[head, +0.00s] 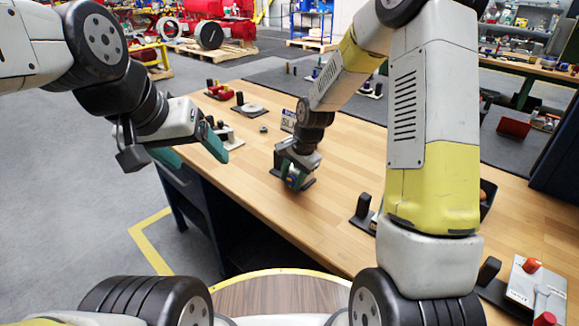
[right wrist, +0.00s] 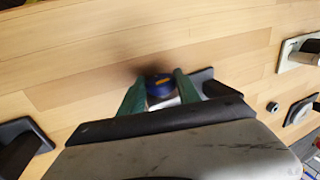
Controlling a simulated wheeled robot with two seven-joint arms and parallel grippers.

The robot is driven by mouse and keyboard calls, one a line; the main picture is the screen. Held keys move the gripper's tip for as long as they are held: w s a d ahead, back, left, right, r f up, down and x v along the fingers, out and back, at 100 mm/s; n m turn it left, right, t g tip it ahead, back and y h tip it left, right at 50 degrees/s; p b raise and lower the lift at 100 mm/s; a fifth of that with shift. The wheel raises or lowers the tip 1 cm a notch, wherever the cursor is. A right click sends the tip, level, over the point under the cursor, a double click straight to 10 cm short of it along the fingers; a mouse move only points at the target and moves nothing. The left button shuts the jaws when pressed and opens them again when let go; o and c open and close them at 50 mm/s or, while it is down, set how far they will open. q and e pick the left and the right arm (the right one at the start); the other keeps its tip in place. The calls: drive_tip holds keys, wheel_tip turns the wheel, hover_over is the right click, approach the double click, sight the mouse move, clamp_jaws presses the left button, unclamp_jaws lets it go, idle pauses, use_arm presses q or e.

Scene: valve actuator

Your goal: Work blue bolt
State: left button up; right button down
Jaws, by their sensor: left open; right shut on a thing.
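The blue bolt (head: 293,181) is on the wooden workbench, low between the fingers of my right gripper (head: 294,176). In the right wrist view the round blue head of the bolt (right wrist: 160,86), with a yellowish spot on top, sits between the green fingertips of the right gripper (right wrist: 161,85). The gripper is shut on it. A dark base and a pale part show just behind the bolt; its lower part is hidden. My left gripper (head: 190,150) is open and empty, in the air by the left edge of the bench.
The workbench (head: 245,190) carries a red part (head: 223,93) and small fixtures at its far left. A black block on a plate (head: 363,208) stands right of my right gripper. A plate with red knobs (head: 535,285) is at the near right.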

drive_tip(key=c, duration=0.8)
unclamp_jaws()
drive_tip(key=shift+c, duration=0.2)
drive_tip(key=v, duration=0.7)
drive_tip(key=shift+r, duration=0.4)
drive_tip(key=shift+d, duration=0.1)
